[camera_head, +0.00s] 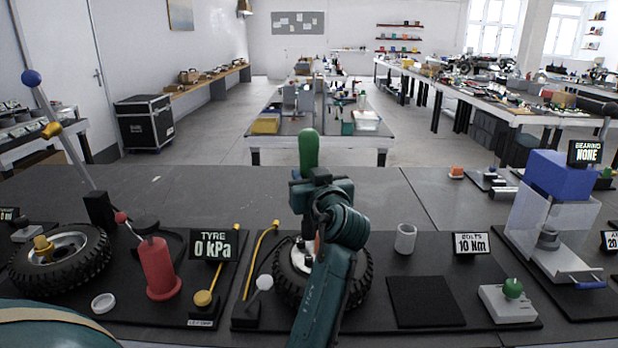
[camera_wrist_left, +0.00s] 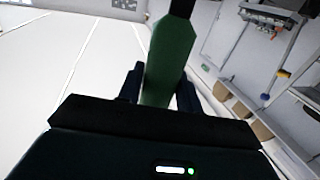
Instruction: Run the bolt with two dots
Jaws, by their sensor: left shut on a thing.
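My left gripper (camera_head: 309,176) is shut on a green tool (camera_head: 309,150) with a rounded end pointing up. In the left wrist view the green tool (camera_wrist_left: 168,62) sits between the fingers of the gripper (camera_wrist_left: 160,88), with a dark part at its far end. The gripper is above the wheel (camera_head: 359,292), which lies on a black mat. My arm covers most of the wheel's middle, so its bolts and any dots cannot be made out. The bolts sign (camera_head: 471,244) reads 10 Nm. My right gripper does not show.
A clear cup (camera_head: 405,238), a black pad (camera_head: 426,302) and a white box with a green knob (camera_head: 508,302) are right of the wheel. A yellow hooked rod (camera_head: 258,258) is left of it. A red pump (camera_head: 160,270) and another wheel (camera_head: 58,262) stand further left.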

